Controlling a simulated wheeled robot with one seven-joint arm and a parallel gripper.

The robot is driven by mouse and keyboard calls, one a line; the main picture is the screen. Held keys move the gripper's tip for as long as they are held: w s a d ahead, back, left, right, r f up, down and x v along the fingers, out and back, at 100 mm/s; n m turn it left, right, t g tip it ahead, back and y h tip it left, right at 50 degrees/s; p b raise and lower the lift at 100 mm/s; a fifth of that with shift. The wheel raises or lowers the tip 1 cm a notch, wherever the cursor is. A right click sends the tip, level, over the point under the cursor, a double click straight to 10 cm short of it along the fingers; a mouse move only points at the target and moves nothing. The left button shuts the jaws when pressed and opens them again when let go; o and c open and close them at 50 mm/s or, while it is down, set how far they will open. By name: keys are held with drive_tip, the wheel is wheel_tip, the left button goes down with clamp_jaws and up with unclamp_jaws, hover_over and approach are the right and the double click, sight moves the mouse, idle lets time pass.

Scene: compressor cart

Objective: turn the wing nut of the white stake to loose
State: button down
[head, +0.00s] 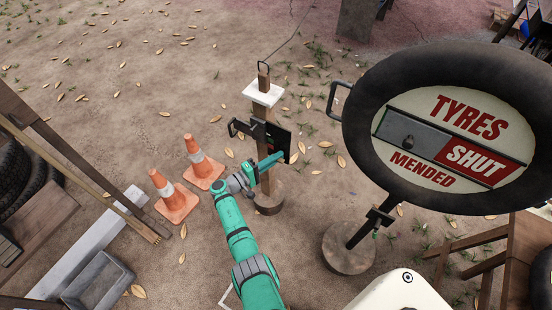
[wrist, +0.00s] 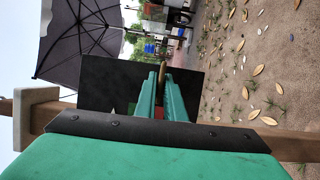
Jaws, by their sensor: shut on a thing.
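The white stake (head: 258,120) is a wooden post with a white cap (head: 263,94), standing upright on a round wooden foot (head: 269,199). A dark plate (head: 283,142) is fixed to it, and a black handle sticks out to the left. My gripper (head: 274,160) reaches the post at the plate's lower part. In the wrist view my gripper (wrist: 162,82) has its two green fingers close together in front of the dark plate (wrist: 100,88). A small brownish piece (wrist: 163,67), perhaps the wing nut, shows between the fingertips. The rest of it is hidden.
Two orange cones (head: 198,158) stand left of the stake. A large round sign (head: 450,128) reading "TYRES MENDED" with a "SHUT" slide stands to the right on its own foot. Tyres (head: 12,170) and a wooden frame are at the left edge. Leaf-strewn ground behind is open.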

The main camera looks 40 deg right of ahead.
idle(0.3)
drive_tip(key=c, duration=1.9)
unclamp_jaws()
drive_tip(key=shift+c, duration=0.2)
drive_tip(key=a, duration=1.1)
drive_tip(key=shift+d, duration=0.1)
